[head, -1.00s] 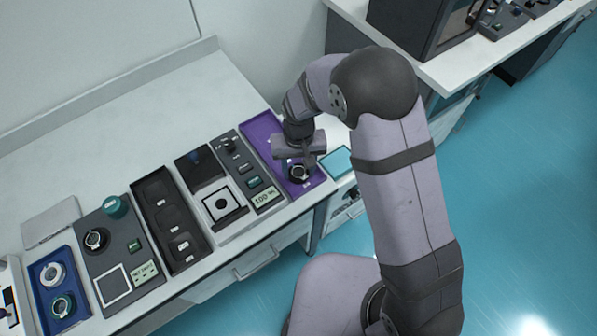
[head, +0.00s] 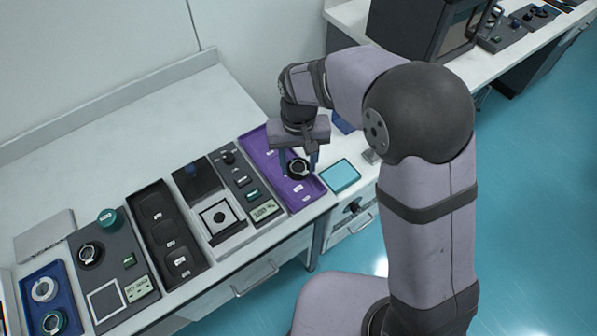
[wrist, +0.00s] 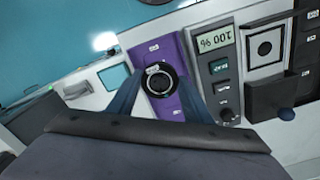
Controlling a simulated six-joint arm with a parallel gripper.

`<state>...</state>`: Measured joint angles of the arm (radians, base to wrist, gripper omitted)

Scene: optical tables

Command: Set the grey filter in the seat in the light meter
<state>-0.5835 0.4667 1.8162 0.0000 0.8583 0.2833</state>
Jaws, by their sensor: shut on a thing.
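A round filter in a dark ring mount with a small pale label (wrist: 160,78) is between the fingers of my gripper (wrist: 158,88) in the wrist view. In the head view the filter (head: 298,169) is over the lower part of the purple tray, with my gripper (head: 299,164) above it and a finger on either side. My gripper is shut on it; I cannot tell whether it still touches the tray. The light meter (head: 241,231) is left of the tray. Its square black-framed seat (head: 220,216) has a dark round centre and looks empty. Its display (wrist: 215,40) reads 100 %.
The purple tray (head: 262,155) has low rims. A black compartment tray (head: 148,195), a dark panel (head: 78,244) with a ring-shaped part, and a blue tray (head: 36,313) with two rings lie further left. A teal pad (head: 340,175) is to the right.

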